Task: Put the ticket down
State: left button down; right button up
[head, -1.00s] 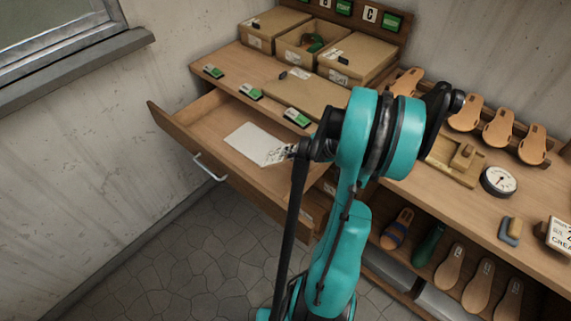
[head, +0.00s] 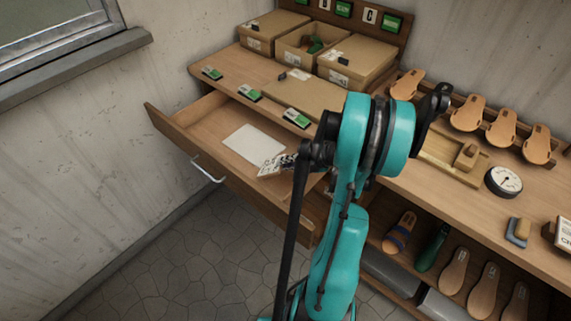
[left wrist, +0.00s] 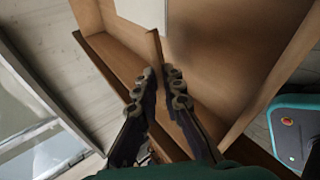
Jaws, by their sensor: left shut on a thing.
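My left gripper (head: 279,164) reaches into the open drawer (head: 175,125) of the bench. In the left wrist view, its two dark fingers (left wrist: 161,82) are close together, shut on a thin brown piece (left wrist: 155,48) seen nearly edge-on. This seems to be the ticket; its face and any print cannot be made out. A white card (head: 253,145) lies flat on the drawer floor just beyond the fingers, and its edge also shows at the top of the left wrist view (left wrist: 140,10). Whether the held piece touches the drawer is unclear. My right gripper is not in view.
Cardboard boxes (head: 357,60) stand at the back of the bench, with several green-and-white labels (head: 250,93) along its front edge. Sandal soles (head: 467,113) and a round dial (head: 503,181) are on the right. The drawer's far left part is clear.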

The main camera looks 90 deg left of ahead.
pick_arm(q)
jog(key=shift+d+f, duration=0.25)
jog(key=shift+f, duration=0.1)
jog(key=c, duration=1.7)
grip_release()
jog(key=shift+r, duration=0.15)
jog(key=p+v, duration=0.1)
jog(key=v, duration=0.3)
jog(key=p+v, duration=0.2)
jog(key=v, duration=0.2)
jog(key=p+v, duration=0.1)
jog(key=v, duration=0.3)
jog(key=shift+a+r+p, duration=0.25)
jog(key=shift+r+p, duration=0.1)
jog(key=shift+p, duration=0.05)
